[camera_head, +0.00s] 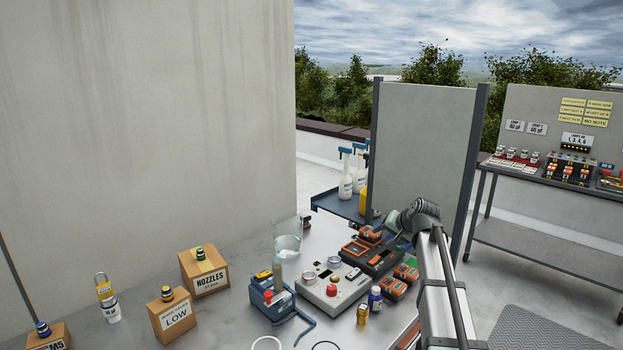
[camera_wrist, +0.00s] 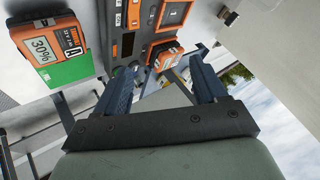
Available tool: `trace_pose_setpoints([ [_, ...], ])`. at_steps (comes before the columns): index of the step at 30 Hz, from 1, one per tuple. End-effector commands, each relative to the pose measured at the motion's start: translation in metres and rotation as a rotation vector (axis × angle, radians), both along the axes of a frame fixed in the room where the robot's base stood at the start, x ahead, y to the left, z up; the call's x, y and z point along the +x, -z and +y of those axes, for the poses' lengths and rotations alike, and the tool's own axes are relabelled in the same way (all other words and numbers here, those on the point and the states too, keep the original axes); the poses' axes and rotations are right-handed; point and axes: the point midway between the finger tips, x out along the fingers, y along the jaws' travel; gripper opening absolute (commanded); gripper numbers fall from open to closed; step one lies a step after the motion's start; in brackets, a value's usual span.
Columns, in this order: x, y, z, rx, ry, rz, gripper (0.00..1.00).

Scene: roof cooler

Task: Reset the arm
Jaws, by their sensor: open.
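My arm reaches in from the lower right in the head view, and its wrist end (camera_head: 422,212) is over the right side of the bench. The fingers are hard to make out there. In the wrist view my gripper (camera_wrist: 163,80) is open, with its two blue-grey fingers apart. No object is clearly held between them. Beyond the fingers is a dark charger (camera_wrist: 128,22) with orange battery packs in it. The same dark charger (camera_head: 384,262) stands on the bench in the head view. An orange pack marked 30% (camera_wrist: 52,44) lies by a green patch (camera_wrist: 72,72).
The bench (camera_head: 235,312) also holds a grey tester box (camera_head: 345,293), a blue device (camera_head: 268,297), a clear cylinder (camera_head: 287,240) and cardboard boxes (camera_head: 205,270). Spray bottles (camera_head: 346,185) stand on a shelf behind. A grey panel (camera_head: 425,140) rises behind my arm.

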Motion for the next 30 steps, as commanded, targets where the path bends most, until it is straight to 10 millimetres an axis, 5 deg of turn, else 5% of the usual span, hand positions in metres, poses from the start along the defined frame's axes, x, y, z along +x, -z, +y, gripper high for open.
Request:
trace_pose_setpoints([
  [1,-0.009,0.002,-0.028,0.021,0.056,-0.005,0.71],
  [9,-0.051,0.010,-0.151,0.136,0.325,-0.040,0.71],
  [15,-0.084,0.016,-0.218,0.203,0.484,-0.066,0.71],
  [23,-0.126,0.052,-0.274,0.256,0.634,-0.048,0.71],
  [30,-0.142,0.111,-0.272,0.241,0.658,0.046,0.71],
])
